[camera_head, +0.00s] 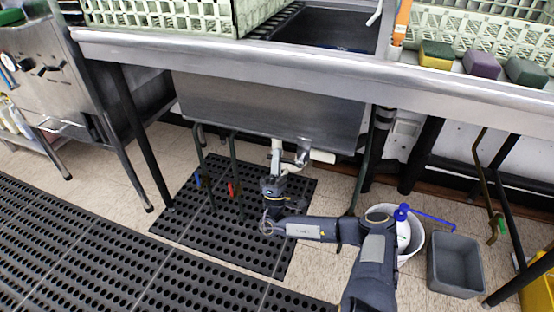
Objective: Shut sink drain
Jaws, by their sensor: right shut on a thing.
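The sink (270,108) is a steel basin set in a long metal counter. Under it hangs the drain (302,151), a metal fitting with a short pale pipe pointing right. My right arm comes in from the bottom right and bends up beneath the basin. My right gripper (279,170) is at the drain, shut on a small part of it, seemingly the drain handle. The fingertips and the handle are small and partly hidden, so the handle's angle cannot be told. My left gripper is not in view.
Thin legs and pipes with red (231,189) and blue handles stand left of my gripper. A white bucket (415,243) holding a blue-topped bottle and a grey bin (456,265) stand at right. Black perforated mats (90,245) cover the floor. Sponges (481,64) lie on the counter.

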